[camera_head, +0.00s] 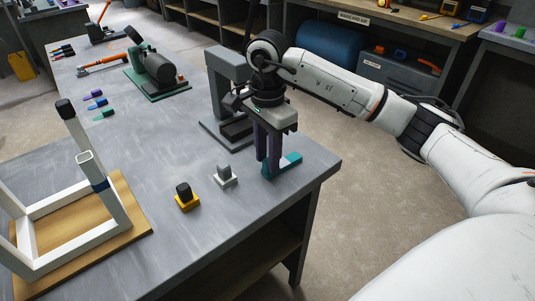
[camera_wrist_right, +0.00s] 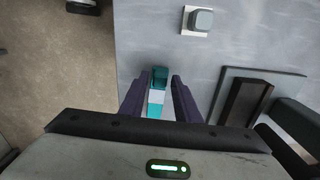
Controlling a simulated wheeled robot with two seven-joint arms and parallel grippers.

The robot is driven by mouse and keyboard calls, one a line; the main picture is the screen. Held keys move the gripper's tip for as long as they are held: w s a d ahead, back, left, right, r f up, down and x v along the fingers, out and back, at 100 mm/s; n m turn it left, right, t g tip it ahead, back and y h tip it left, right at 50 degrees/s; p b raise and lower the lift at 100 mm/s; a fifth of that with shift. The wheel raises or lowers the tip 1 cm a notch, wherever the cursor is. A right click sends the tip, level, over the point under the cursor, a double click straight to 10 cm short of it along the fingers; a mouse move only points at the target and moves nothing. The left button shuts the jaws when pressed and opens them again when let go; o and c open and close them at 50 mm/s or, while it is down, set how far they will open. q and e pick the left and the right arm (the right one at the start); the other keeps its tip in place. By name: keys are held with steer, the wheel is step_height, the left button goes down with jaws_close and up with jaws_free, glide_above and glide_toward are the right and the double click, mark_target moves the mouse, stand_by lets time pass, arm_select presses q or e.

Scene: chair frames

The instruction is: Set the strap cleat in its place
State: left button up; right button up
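A teal piece (camera_head: 287,166) lies near the right edge of the workbench; I cannot tell for sure whether it is the strap cleat or its holder. My right gripper (camera_head: 267,167) points down over it and hides part of it. In the right wrist view, the teal piece (camera_wrist_right: 159,77) with a pale section lies between the open fingers (camera_wrist_right: 155,92), with gaps at both sides. A white chair frame (camera_head: 112,204) with a blue band and a black cap stands on a wooden board (camera_head: 134,222) at left. My left gripper is out of view.
A yellow block with a black top (camera_head: 186,197) and a white block with a grey top (camera_head: 224,176) stand on the bench (camera_head: 165,240). A dark grey press-like stand (camera_head: 222,80) is close behind my right gripper. Green machine (camera_head: 157,78) and small coloured parts lie farther back.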

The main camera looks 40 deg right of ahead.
steer(key=shift+o, duration=0.3)
steer(key=shift+r, duration=0.4)
step_height(320, 180, up, 12)
steer(key=p, duration=0.2)
steer(key=shift+f, duration=0.2)
